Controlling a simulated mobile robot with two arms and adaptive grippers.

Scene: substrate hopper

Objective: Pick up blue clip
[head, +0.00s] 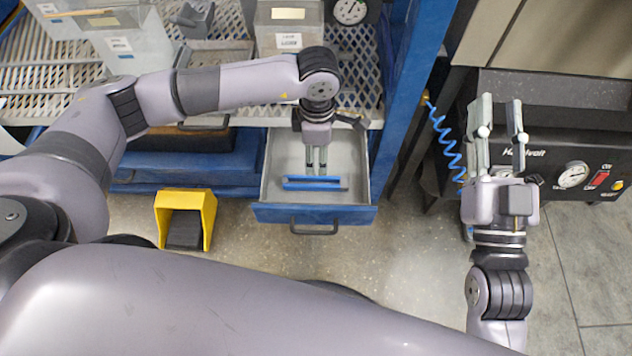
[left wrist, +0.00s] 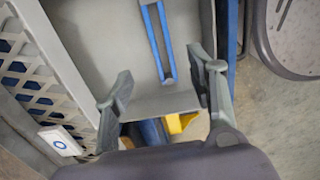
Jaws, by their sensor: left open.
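The blue clip (head: 315,185) is a long, narrow piece lying crosswise in the open drawer (head: 364,190), near its front. It also shows in the left wrist view (left wrist: 163,34), running lengthwise at the top, beyond my fingers. My left gripper (head: 316,168) points down into the drawer, just behind the clip in the head view. My right gripper (head: 500,102) is open and empty, far to the right in front of a black machine.
The drawer has grey walls and a blue front with a dark handle (head: 314,228). A metal mesh shelf (head: 235,70) with boxes stands behind it. A blue post (head: 415,70) rises at its right. A yellow holder (head: 205,215) stands on the floor to the left.

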